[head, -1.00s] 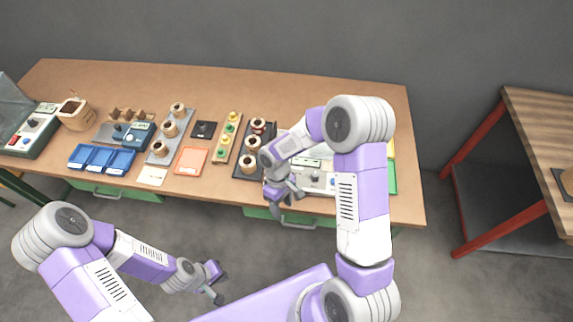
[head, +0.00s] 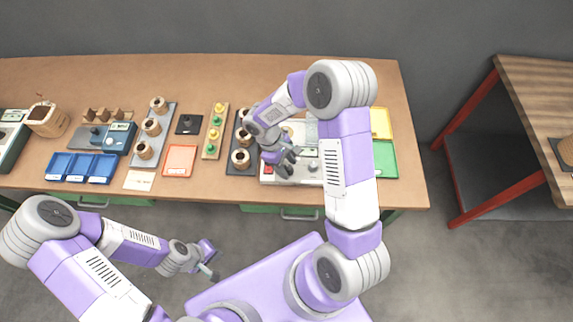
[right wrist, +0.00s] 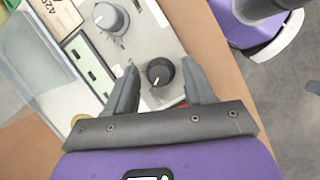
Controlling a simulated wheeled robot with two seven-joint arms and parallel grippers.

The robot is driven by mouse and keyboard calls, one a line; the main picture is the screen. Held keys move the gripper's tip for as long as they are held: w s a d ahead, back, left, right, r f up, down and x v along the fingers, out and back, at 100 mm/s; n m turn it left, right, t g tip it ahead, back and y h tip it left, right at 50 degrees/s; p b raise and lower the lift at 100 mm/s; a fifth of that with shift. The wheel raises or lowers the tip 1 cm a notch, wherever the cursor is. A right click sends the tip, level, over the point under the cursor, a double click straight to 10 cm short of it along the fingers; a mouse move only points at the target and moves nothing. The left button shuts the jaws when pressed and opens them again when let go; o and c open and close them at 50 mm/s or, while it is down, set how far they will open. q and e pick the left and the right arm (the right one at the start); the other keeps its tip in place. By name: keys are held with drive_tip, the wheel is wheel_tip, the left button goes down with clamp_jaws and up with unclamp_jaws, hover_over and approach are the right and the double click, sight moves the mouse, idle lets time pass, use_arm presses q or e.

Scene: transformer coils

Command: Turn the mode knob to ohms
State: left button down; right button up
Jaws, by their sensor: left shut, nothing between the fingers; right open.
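The grey tester (head: 310,165) stands near the table's front edge, partly hidden by my right arm in the head view. In the right wrist view its panel (right wrist: 140,48) shows a dark round knob (right wrist: 161,70) with a white mark pointing down-left, and a grey knob (right wrist: 109,18) with its mark to the left. Which is the mode knob I cannot tell; labels are unreadable. My right gripper (right wrist: 160,72) is open, its fingers on either side of the dark knob; contact is unclear. It is over the tester in the head view (head: 286,165). My left gripper (head: 211,267) is shut and empty, off the table.
A red button (head: 268,170) is on the tester's left. A coil rack (head: 232,168) stands close left of it. Yellow (head: 381,123) and green (head: 384,160) trays lie to its right. A clear panel (right wrist: 40,75) rises beside the knobs.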

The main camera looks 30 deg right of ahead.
drive_tip(key=shift+f, duration=0.1)
clamp_jaws()
idle(0.4)
drive_tip(key=m+y, duration=0.1)
drive_tip(key=m, duration=0.1)
drive_tip(key=m+y, duration=0.1)
drive_tip(key=m, duration=0.2)
drive_tip(key=shift+w+d+m+g, duration=0.1)
drive_tip(key=shift+d+m+g, duration=0.05)
drive_tip(key=shift+m+g, duration=0.2)
drive_tip(key=m+y, duration=0.1)
drive_tip(key=m, duration=0.2)
drive_tip(key=m+y+p, duration=0.1)
drive_tip(key=m, duration=0.2)
drive_tip(key=shift+d, duration=0.2)
drive_tip(key=shift+m, duration=0.25)
unclamp_jaws()
